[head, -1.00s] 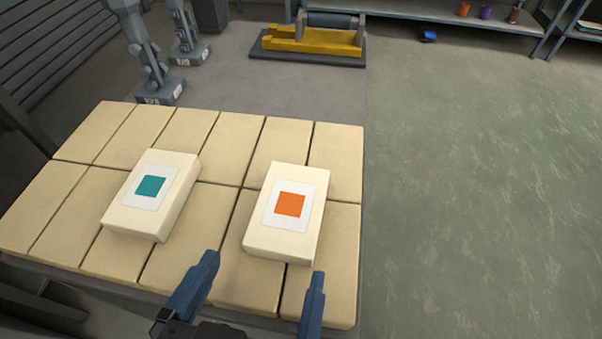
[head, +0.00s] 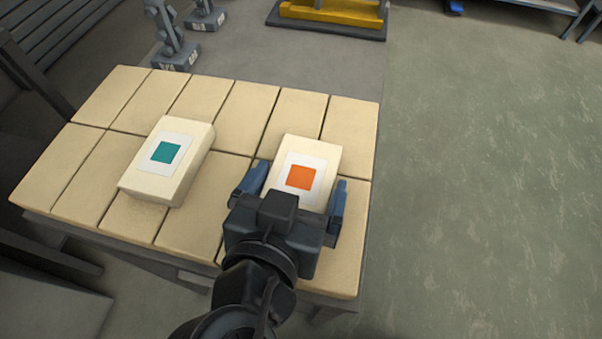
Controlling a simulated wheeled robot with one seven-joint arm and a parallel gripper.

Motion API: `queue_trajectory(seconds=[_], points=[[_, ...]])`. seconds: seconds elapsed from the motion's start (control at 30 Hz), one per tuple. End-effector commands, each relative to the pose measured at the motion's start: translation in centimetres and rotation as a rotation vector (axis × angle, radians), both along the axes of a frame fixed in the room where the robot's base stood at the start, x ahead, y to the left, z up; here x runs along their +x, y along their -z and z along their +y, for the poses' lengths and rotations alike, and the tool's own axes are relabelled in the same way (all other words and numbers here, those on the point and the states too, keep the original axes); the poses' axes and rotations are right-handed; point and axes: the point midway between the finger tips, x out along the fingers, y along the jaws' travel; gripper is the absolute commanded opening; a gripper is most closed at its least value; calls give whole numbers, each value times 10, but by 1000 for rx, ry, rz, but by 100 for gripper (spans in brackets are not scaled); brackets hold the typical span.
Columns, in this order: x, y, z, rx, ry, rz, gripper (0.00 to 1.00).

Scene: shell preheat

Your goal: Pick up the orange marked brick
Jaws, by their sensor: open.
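The orange marked brick (head: 304,160) is a cream block with an orange square on a white label. It lies on the right part of the tiled brick surface (head: 350,120). My gripper (head: 295,190) is open, its blue fingers on the left and right of the near part of this brick. The gripper body hides the brick's near end. I cannot tell whether the fingers touch it. A second cream brick with a teal square (head: 168,165) lies to the left, apart from the gripper.
The tiled surface has bare room between and beyond the two bricks. Grey clamp-like fixtures (head: 175,45) stand behind it at the left. A yellow tool on a dark base (head: 330,15) lies at the back. Open green floor (head: 480,180) is on the right.

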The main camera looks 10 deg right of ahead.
Motion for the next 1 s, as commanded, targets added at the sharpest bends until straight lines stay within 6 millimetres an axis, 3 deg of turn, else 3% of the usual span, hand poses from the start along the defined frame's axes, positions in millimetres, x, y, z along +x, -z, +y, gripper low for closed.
queue_trajectory(seconds=[0.33, 0.83, 1.0], points=[[9, 4, -4, 2, -1, 0, 100], [9, 4, -4, 1, -1, -1, 53], [9, 3, -4, 2, -1, -2, 52]])
